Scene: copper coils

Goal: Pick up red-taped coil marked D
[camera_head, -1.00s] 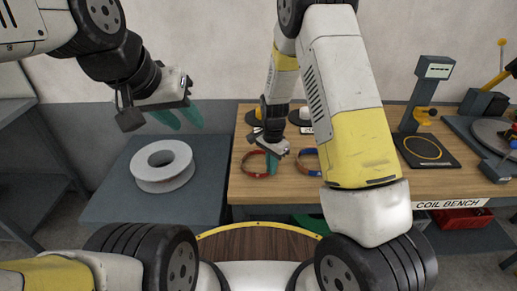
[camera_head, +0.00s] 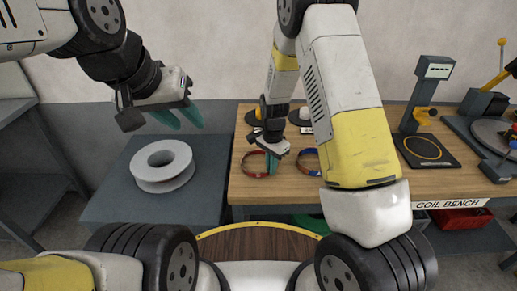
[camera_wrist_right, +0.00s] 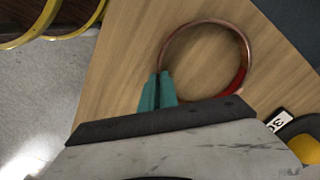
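A copper coil ring with red tape (camera_head: 256,174) lies on the wooden bench at its left part. In the right wrist view the ring (camera_wrist_right: 244,52) shows red tape along its lower right; no letter D is legible. My right gripper (camera_head: 271,160) is at the ring's right side in the head view. In the wrist view its teal fingers (camera_wrist_right: 159,82) are close together with the rim between their tips, and they hide that bit of rim. My left gripper (camera_head: 180,117) is open and empty above the grey table, away from the bench.
A second ring (camera_head: 305,166) lies to the right, partly hidden by my right arm. A white spool (camera_head: 163,185) sits on the grey side table (camera_head: 110,205). A scale stand (camera_head: 425,150) with a yellowish ring and a winding machine (camera_head: 488,130) stand at the bench's right.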

